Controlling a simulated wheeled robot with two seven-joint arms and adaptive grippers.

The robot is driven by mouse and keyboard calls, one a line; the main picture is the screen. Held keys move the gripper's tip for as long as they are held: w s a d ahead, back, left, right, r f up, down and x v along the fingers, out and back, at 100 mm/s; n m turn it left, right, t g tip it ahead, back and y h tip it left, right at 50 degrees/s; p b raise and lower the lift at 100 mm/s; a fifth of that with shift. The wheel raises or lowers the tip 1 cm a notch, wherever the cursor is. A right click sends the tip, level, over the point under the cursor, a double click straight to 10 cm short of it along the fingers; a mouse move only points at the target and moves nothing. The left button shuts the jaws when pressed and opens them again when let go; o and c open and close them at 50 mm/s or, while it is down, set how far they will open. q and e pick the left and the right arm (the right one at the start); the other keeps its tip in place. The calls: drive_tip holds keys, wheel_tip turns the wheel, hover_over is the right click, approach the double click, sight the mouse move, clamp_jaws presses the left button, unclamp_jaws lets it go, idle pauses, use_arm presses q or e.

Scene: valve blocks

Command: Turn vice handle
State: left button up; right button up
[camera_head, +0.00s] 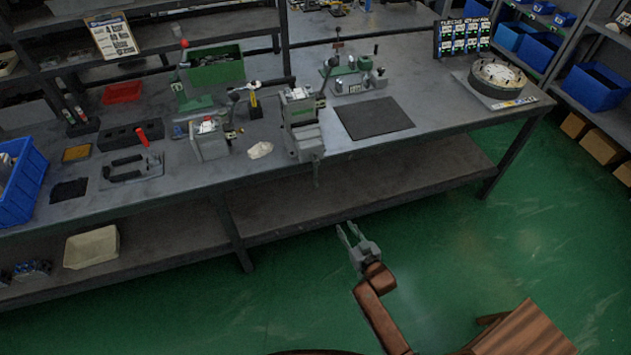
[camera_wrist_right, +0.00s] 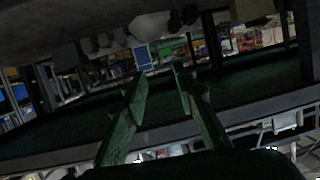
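A grey vice (camera_head: 303,135) stands at the front edge of the workbench, near the middle of the head view. A thin handle (camera_head: 317,172) hangs down at its front, below the bench top. My right gripper (camera_head: 346,230) is below and to the right of the vice, out in front of the bench, apart from the handle. Its two fingers are spread with nothing between them. They also show open and empty in the right wrist view (camera_wrist_right: 160,82). I cannot make out the vice in that view. My left gripper is not in view.
The grey workbench (camera_head: 450,125) carries a dark mat (camera_head: 373,118), a round fixture (camera_head: 497,75), a red-handled clamp (camera_head: 146,150) and a blue crate (camera_head: 20,180). A lower shelf (camera_head: 350,190) runs beneath. A brown wooden piece (camera_head: 525,335) stands at lower right. Green floor in front is mostly clear.

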sight(316, 180)
drive_tip(key=w+a+r+t+y+b, duration=0.1)
drive_tip(key=w+a+r, duration=0.15)
drive_tip(key=r, duration=0.25)
drive_tip(key=w+a+r+n+y, duration=0.1)
drive_tip(key=a+r, duration=0.2)
drive_tip(key=r, duration=0.2)
drive_tip(key=w+a+r+t+y+b, duration=0.1)
drive_tip(key=w+a+r, duration=0.1)
drive_tip(key=r, duration=0.3)
drive_tip(key=x, duration=0.2)
drive_tip(key=b+x, duration=0.1)
drive_tip(key=x, duration=0.1)
drive_tip(key=b+x, duration=0.1)
drive_tip(key=shift+w+a+r, duration=0.15)
drive_tip(key=shift+a+r, duration=0.2)
drive_tip(key=shift+a, duration=0.2)
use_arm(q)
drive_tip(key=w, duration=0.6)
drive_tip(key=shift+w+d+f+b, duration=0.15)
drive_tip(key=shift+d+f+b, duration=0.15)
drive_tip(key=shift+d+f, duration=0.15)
use_arm(e)
drive_tip(key=shift+x, duration=0.85)
drive_tip(key=shift+r, duration=0.2)
drive_tip(key=shift+c, duration=0.3)
clamp_jaws()
